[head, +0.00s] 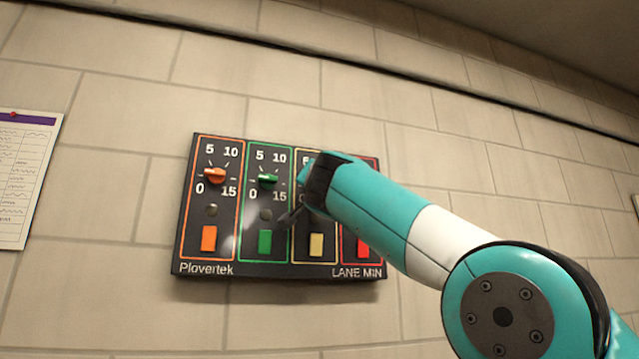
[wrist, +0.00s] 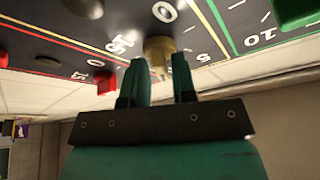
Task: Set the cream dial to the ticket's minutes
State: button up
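The cream dial (wrist: 158,45) is on the dark wall panel (head: 222,268). In the wrist view it sits just past and between my fingertips, with its 0, 15 and 5 marks partly showing. My gripper (wrist: 159,64) is open, a finger on each side of the dial's near end; I cannot tell whether either touches. The dial's pointing direction is unclear. In the head view my arm hides the dial, but the cream button (head: 316,245) below shows. No ticket can be made out for certain; a pinned paper (head: 25,180) at the left edge has unreadable writing.
Left of the cream column are the orange dial (head: 215,175) and green dial (head: 267,179), with orange (head: 209,239) and green (head: 265,242) buttons below. The red dial (wrist: 106,83) and red button (head: 363,248) are on the other side.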

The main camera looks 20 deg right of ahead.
grip_shut()
jog(key=shift+m+h, duration=0.3)
jog(key=shift+m, duration=0.7)
jog(key=shift+o, duration=1.7)
grip_release()
